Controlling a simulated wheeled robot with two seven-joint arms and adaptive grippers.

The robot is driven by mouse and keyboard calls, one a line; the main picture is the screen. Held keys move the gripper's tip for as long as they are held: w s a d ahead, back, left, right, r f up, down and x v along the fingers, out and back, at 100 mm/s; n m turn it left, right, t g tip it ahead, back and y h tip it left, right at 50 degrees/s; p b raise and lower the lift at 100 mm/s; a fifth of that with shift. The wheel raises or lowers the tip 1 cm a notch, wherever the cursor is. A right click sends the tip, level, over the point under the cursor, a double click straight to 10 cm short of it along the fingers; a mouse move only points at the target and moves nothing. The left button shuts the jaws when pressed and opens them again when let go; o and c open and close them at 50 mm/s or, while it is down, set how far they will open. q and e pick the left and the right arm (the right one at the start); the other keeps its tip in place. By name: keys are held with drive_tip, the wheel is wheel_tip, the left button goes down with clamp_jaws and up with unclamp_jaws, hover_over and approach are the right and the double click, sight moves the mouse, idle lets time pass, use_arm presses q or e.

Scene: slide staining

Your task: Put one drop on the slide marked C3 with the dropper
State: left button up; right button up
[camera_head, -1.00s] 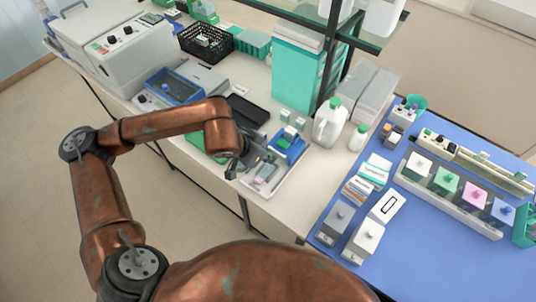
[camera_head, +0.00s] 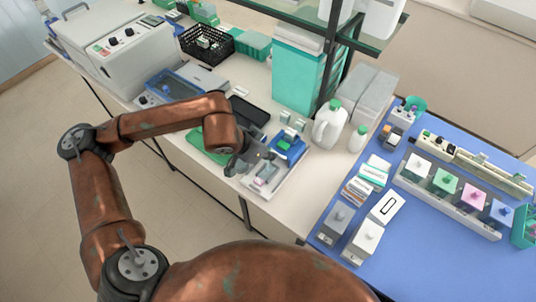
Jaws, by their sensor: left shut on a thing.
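My left gripper (camera_head: 258,162) is over the left part of a white tray (camera_head: 287,190) at the bench's front edge. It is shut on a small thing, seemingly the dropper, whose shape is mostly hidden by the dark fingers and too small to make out. A pale pinkish piece (camera_head: 265,175) lies in the tray just below the fingers. A blue holder with a green part (camera_head: 290,145) stands at the tray's back. The slide marked C3 cannot be picked out, as no marking is legible. My right gripper is not in view.
A white jug with a green cap (camera_head: 329,124) and a small white bottle (camera_head: 357,138) stand right of the tray. A dark flat tray (camera_head: 248,111) lies behind my gripper. A blue mat (camera_head: 405,225) with staining jars fills the right. Shelf posts rise behind.

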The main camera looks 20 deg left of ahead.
use_arm(q)
drive_tip(key=shift+r+p, duration=0.65)
drive_tip(key=shift+r, duration=1.65)
